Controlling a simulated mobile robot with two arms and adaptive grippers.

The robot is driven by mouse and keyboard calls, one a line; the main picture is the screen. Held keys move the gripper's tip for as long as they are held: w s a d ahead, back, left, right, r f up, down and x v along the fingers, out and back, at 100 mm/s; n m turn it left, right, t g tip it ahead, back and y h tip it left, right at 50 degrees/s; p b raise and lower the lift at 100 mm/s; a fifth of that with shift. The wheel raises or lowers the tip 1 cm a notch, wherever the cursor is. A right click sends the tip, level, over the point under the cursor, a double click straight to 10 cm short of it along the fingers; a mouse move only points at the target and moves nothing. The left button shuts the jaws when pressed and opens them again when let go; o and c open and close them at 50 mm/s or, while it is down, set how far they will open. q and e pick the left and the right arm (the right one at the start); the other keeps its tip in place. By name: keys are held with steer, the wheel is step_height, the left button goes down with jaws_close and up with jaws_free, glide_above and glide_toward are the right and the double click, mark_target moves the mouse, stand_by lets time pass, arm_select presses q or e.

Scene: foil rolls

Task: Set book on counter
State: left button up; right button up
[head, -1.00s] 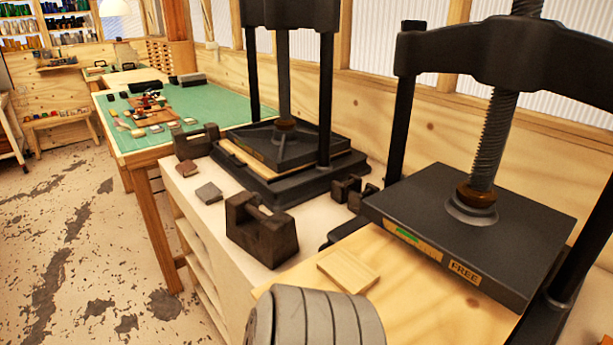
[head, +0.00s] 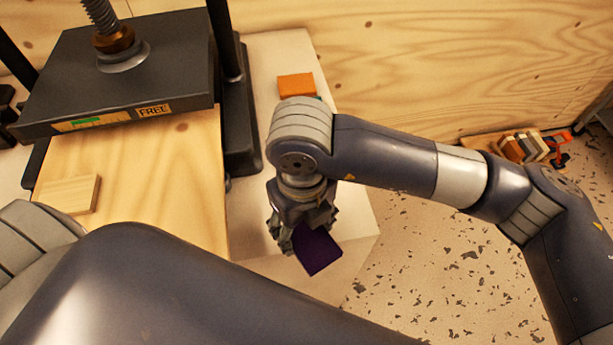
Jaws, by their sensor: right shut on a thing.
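My right gripper (head: 300,230) is shut on a dark purple book (head: 319,252), which hangs at a tilt from its fingers. The book shows in front of the pale counter (head: 352,213) near its right end; I cannot tell whether it touches the counter. The gripper's wrist hides part of the counter behind it. My left arm crosses the bottom of the head view, and its gripper is out of view.
A black press (head: 130,75) marked FREE stands at the left, above a light wooden board (head: 190,160). A small wooden block (head: 70,194) lies on that board. An orange book-like thing (head: 296,86) lies at the counter's back. Several books (head: 525,147) stand at right.

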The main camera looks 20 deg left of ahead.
steer(key=w+p, duration=0.1)
steer(key=w, duration=0.2)
steer(key=w+a, duration=0.1)
steer(key=w, duration=0.2)
steer(key=w+p, duration=0.1)
steer(key=w, duration=0.3)
steer(key=shift+w+a+f+p, duration=0.1)
steer(key=shift+a+f+p, duration=0.15)
steer(key=shift+f+p, duration=0.15)
step_height(320, 180, down, 3)
steer(key=shift+f+p, duration=0.2)
steer(key=shift+p, duration=0.65)
steer(key=shift+f+b, duration=0.3)
steer(key=o, duration=1.1)
